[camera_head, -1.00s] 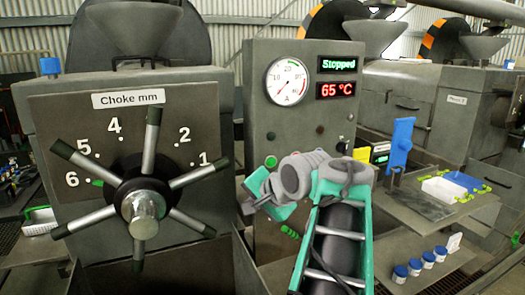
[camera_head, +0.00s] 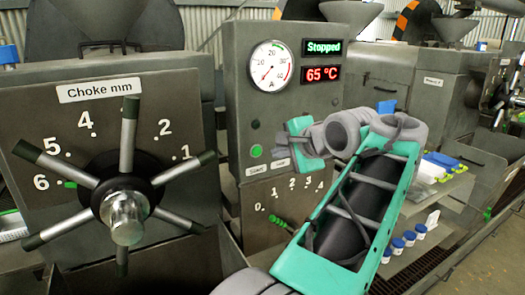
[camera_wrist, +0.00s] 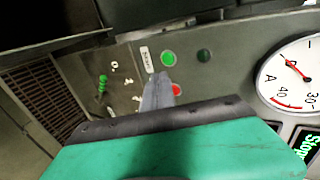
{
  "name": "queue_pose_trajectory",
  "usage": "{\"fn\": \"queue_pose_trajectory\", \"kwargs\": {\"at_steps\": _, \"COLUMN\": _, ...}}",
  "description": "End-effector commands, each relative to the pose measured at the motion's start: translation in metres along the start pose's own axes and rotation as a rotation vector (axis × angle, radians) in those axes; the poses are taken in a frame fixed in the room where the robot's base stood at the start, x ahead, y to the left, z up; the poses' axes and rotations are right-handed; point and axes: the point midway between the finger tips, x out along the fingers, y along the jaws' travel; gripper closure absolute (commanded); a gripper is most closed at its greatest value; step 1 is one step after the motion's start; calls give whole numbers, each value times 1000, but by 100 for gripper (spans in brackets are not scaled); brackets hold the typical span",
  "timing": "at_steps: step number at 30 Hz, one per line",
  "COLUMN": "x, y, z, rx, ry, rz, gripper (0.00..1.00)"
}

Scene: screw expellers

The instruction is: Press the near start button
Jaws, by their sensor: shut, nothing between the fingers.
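The near control panel (camera_head: 285,100) has a round green button (camera_head: 256,151) with a white label (camera_head: 256,170) below it. In the wrist view the green button (camera_wrist: 168,58) shows just beyond my fingertips. A red button (camera_wrist: 177,90) is beside it, partly covered by my fingers. My gripper (camera_head: 286,143) is to the right of the green button in the head view. In the wrist view my gripper (camera_wrist: 160,75) is shut and empty, its tips near both buttons. I cannot tell the gap between tips and panel.
The panel carries a dial gauge (camera_head: 269,66), a "Stopped" display (camera_head: 323,47) and a "65 °C" display (camera_head: 321,74). A green-tipped lever (camera_head: 280,222) sits below the buttons. A spoked choke wheel (camera_head: 124,190) juts out at left. Blue-lidded jars (camera_head: 409,237) stand at right.

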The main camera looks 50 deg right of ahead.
Motion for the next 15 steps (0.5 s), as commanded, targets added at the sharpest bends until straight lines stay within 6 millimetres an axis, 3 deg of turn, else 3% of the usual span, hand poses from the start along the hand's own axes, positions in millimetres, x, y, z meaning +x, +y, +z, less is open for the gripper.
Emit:
{"fn": "queue_pose_trajectory", "kwargs": {"at_steps": 7, "x": 57, "y": 1, "z": 2, "rx": 1, "ry": -6, "rz": 3, "gripper": 100}}
{"fn": "queue_pose_trajectory", "kwargs": {"at_steps": 15, "x": 88, "y": -18, "z": 1, "rx": 0, "ry": -2, "rz": 2, "gripper": 100}}
